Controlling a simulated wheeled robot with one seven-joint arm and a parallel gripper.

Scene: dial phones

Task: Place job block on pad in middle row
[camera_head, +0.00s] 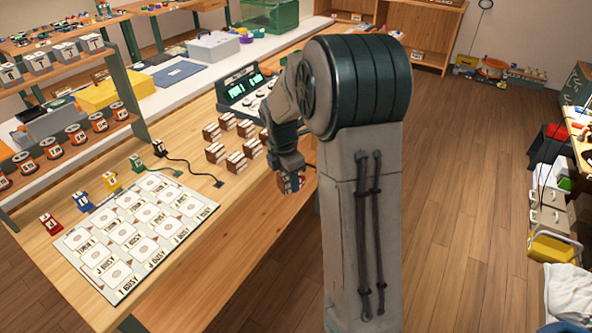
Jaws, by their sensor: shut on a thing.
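My gripper (292,176) is near the table's right edge, partly hidden by my own arm. It is shut on a small brown job block (290,186), of which only a part shows. Several like brown and white blocks (238,162) stand in a group to its left on the wooden table. A white board of pads (72,240) lies flat at the front left of the table. Its rectangular pads are in rows, some with printed words such as "BUSY". My gripper and the held block are to the right of the board, apart from it.
Small red, blue, yellow, green and black pieces (83,201) stand along the board's back left edge, two with cords. A dark console (240,88) with green displays is behind the blocks. A shelf with orange-labelled spools (52,148) is at left.

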